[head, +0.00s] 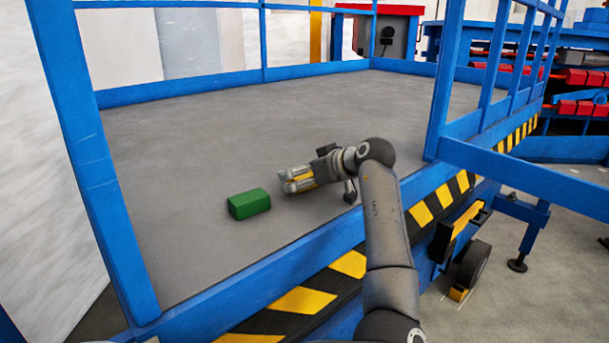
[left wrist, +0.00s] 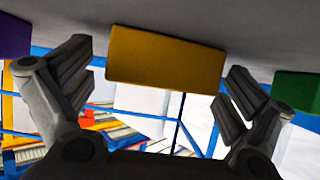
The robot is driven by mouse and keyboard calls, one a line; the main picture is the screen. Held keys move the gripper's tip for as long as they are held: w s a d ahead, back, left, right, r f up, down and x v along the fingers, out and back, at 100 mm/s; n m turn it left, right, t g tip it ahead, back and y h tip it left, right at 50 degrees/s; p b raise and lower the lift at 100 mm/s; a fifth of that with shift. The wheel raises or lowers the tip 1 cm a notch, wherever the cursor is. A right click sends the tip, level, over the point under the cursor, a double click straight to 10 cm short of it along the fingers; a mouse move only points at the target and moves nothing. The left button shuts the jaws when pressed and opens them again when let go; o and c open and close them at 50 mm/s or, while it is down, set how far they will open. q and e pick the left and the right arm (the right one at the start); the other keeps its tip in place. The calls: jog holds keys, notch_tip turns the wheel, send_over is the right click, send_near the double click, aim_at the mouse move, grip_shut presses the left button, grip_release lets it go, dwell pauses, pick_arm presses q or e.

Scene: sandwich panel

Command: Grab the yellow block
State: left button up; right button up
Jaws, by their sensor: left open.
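The yellow block (left wrist: 165,57) is in the middle of the left wrist view, between and beyond the spread fingers of my left gripper (left wrist: 155,90). In the head view only a bit of the yellow block (head: 305,183) shows, mostly hidden by my left gripper (head: 290,181), which is low over the grey platform. The gripper is open. I cannot tell whether its fingers touch the block. My right gripper is in neither view.
A green block (head: 249,204) lies on the grey platform (head: 200,130) just left of my gripper. A purple block (left wrist: 14,37) shows at the left edge of the wrist view. Blue rails (head: 262,40) border the platform. Its far part is clear.

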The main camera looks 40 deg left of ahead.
pick_arm(q)
jog(key=shift+d, duration=0.2)
jog(key=c, duration=0.5)
jog(key=shift+a, duration=0.1)
jog(key=c, duration=0.7)
jog(key=shift+c, duration=0.2)
jog(key=shift+r, duration=0.1)
